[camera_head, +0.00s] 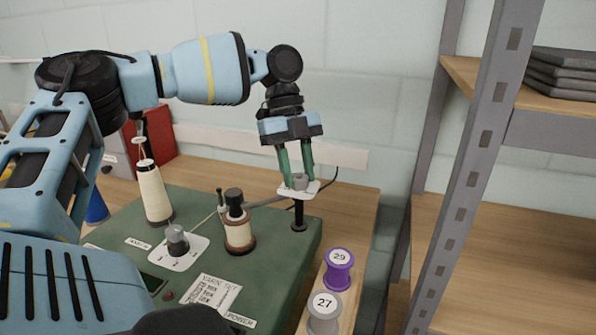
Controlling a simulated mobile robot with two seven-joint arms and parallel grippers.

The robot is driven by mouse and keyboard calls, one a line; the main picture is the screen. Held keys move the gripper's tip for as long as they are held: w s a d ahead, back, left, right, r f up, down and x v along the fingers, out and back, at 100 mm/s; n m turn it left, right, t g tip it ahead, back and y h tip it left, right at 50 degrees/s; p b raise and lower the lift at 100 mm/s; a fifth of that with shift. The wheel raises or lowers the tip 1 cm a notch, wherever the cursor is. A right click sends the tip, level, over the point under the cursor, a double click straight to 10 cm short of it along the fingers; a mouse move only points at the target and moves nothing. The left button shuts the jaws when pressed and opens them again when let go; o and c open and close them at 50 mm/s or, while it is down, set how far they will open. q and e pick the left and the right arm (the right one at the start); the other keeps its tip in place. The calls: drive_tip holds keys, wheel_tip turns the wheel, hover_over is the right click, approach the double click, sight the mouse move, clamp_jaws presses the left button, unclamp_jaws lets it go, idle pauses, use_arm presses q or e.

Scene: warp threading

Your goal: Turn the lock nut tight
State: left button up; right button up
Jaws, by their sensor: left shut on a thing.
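My left gripper (297,178) comes down from above at the back right of the green machine. Its two green fingers are shut on the grey lock nut (299,181). The nut sits on a white plate (312,189) at the top of a short black post (299,215). The fingers hide part of the nut's sides. My right gripper is not in view.
The green machine (270,262) carries a cream yarn cone (154,194), a brown-ended spool (238,233) and a grey knob (177,240). A purple spool (338,268) and a grey spool (323,312) stand at its right. A metal shelf rack (470,170) stands further right.

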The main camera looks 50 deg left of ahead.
use_arm(q)
drive_tip(key=shift+m, duration=0.3)
drive_tip(key=o, duration=1)
drive_tip(key=shift+v, duration=3.9)
drive_tip(key=shift+w+f, duration=0.1)
